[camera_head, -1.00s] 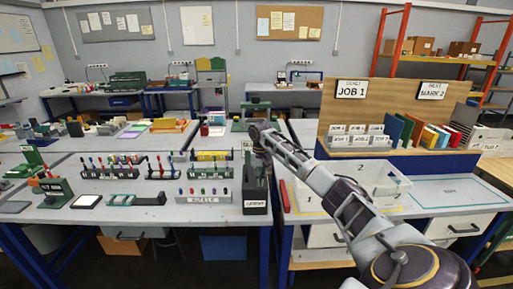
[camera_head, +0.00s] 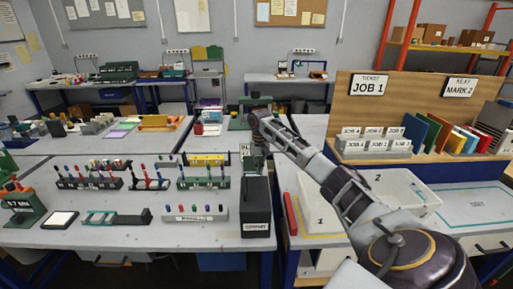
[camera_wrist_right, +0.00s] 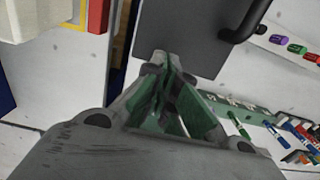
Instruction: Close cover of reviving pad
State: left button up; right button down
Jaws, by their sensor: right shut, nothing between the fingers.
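A dark grey, box-like unit (camera_head: 256,207) with a white label low on its front stands at the right end of the near left table. I take it for the reviving pad with its cover, but cannot tell surely how far the cover is open. In the right wrist view a flat dark panel (camera_wrist_right: 190,38) with a black bar handle (camera_wrist_right: 245,22) lies beyond my fingers. My right gripper (camera_wrist_right: 163,58) is shut and empty over this panel's edge; contact is unclear. My left gripper is not in view.
Racks of coloured pens (camera_head: 90,178) and a row of small caps (camera_head: 195,213) stand to the left. A white pad in a black frame (camera_head: 60,220) lies farther left. White trays (camera_head: 322,230) and a red bar (camera_head: 290,214) are on the right table.

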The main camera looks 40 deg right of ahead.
aim_at(248, 162)
jog(key=i+l, duration=0.75)
jog(key=l, duration=0.2)
